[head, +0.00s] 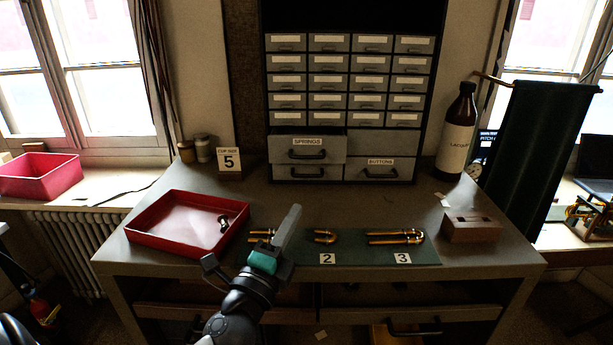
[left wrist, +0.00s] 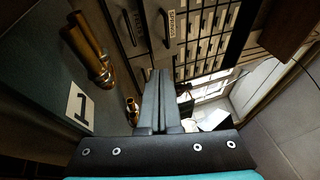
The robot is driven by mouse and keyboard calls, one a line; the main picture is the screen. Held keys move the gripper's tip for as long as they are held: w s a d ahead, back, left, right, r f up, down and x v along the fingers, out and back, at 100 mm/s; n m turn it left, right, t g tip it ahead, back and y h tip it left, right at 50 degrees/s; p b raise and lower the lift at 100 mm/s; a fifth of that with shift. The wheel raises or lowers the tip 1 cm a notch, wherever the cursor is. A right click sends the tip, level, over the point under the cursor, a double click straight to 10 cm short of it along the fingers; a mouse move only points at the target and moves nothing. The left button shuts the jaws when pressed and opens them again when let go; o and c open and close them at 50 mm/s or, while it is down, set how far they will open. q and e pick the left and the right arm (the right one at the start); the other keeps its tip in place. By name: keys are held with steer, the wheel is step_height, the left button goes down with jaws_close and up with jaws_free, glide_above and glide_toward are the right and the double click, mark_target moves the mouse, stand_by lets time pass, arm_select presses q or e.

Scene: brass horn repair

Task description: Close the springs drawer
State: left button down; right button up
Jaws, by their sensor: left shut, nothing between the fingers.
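The springs drawer (head: 325,155) is a grey drawer with a dark handle and a "SPRINGS" label, at the lower left of the cabinet. It stands out a little from the drawers beside it, so it is partly open. It also shows in the left wrist view (left wrist: 160,35), turned on its side. My left gripper (head: 295,210) is shut and empty, in front of and below the drawer, over the bench. Its closed fingers (left wrist: 158,75) point toward the cabinet and are apart from the drawer. My right gripper is not in view.
A red tray (head: 150,238) is on the bench at left. A green mat (head: 345,250) carries brass tubes (head: 395,237) and number cards. A wooden block (head: 470,228) and a brown bottle (head: 458,135) stand at right. The bench before the cabinet is mostly clear.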

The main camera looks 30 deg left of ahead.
arm_select(q)
steer(key=d+n+y, duration=0.1)
steer(key=n+y, duration=0.1)
steer(key=d+r+n+g+y+b, duration=0.1)
steer(key=d+y, duration=0.1)
steer(key=shift+s+n+y, duration=0.15)
steer(key=shift+n+y, duration=0.25)
steer(key=shift+s+d+r+n+g+y+b, duration=0.2)
steer(key=shift+s+d+n+g+y+b, duration=0.05)
steer(key=shift+n+g+y, duration=0.25)
steer(key=shift+s+d+r+n+g+y+b, duration=0.25)
steer(key=shift+n+g+y, duration=0.15)
steer(key=shift+y, duration=0.1)
steer(key=shift+w+a+r, duration=0.2)
steer(key=shift+w+a, duration=0.1)
steer(key=shift+w, duration=0.15)
steer(key=p, duration=0.3)
glide_toward(307, 150)
steer(key=x, duration=0.3)
steer(key=shift+d+r, duration=0.15)
steer(key=shift+r, duration=0.1)
steer(key=shift+w, duration=0.15)
steer(key=x, duration=0.1)
steer(key=b+x, duration=0.1)
steer(key=x, duration=0.1)
steer(key=f+x, duration=0.1)
steer(key=shift+w+a+r, duration=0.1)
steer(key=shift+w+a, duration=0.25)
steer(key=shift+r, duration=0.2)
